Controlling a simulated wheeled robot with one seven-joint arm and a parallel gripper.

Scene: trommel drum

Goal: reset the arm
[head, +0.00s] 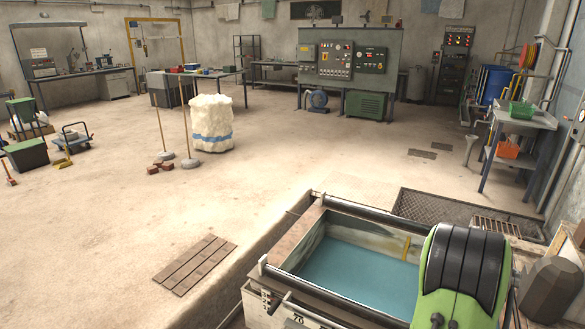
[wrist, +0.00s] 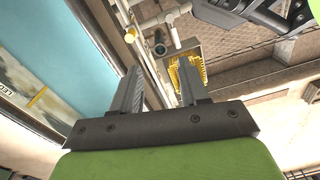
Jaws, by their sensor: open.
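My gripper (wrist: 160,82) shows in the wrist view, with two grey fingers standing apart on a dark bar in front of a green body. It is open, and nothing shows between the fingers. In the head view, a green and black part of my arm fills the lower right, in front of the tank's right side. I cannot make out the fingers there. The tank (head: 283,262) holds teal water and has a yellow strip on its inner wall. The teal also shows at the left in the wrist view (wrist: 78,75).
A white pipe (wrist: 157,20) and a yellow object (wrist: 187,78) lie beyond the fingers. A floor grating (head: 430,207) is behind the tank. A metal side table (head: 530,117) stands at right, and a white sack (head: 210,118) stands mid-floor.

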